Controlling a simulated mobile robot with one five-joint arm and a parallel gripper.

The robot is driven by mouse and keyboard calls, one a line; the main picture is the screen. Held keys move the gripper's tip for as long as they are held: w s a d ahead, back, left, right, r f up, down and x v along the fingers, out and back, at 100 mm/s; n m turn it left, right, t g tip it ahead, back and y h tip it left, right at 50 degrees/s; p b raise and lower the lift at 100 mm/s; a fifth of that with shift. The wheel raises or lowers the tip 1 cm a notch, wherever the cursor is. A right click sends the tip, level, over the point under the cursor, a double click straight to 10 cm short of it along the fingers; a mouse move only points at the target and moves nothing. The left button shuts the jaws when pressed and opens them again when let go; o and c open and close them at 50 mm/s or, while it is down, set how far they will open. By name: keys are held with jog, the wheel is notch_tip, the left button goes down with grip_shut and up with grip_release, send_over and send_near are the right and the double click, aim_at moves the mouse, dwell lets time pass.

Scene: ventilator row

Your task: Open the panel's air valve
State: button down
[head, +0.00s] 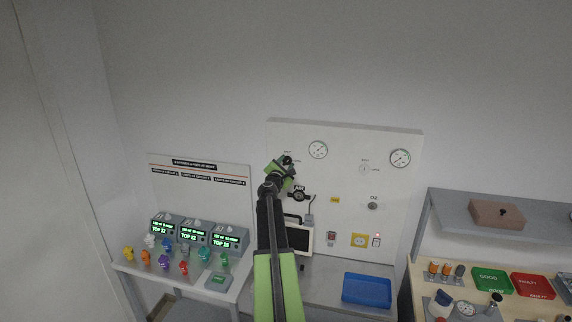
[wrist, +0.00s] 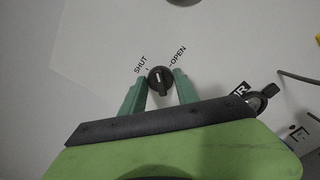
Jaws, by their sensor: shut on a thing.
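The valve knob (wrist: 160,82) is round and dark, with a light pointer mark, on the pale upright panel (head: 335,150). The words SHUT and OPEN are printed to its upper left and upper right in the wrist view. The pointer mark stands about midway between the two words. My gripper (wrist: 159,77) is shut on the knob, one green finger on each side. In the head view my gripper (head: 286,163) is at the panel's upper left and hides most of the knob.
Two gauges (head: 318,149) (head: 400,157) and a second dial (head: 365,169) sit on the panel. A black fitting (head: 300,194) is just below my gripper. A blue tray (head: 367,290) lies on the bench. Display units (head: 195,234) stand left, a shelf (head: 530,227) right.

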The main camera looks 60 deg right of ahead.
jog(key=m, duration=0.4)
jog(key=shift+f+m, duration=0.1)
jog(key=shift+m, duration=0.2)
jog(key=shift+f+m, duration=0.1)
jog(key=shift+m, duration=2.4)
jog(key=c, duration=0.9)
grip_release()
jog(key=shift+c, duration=0.2)
jog(key=shift+a, duration=0.1)
jog(key=v, duration=1.7)
jog(key=shift+a, duration=0.15)
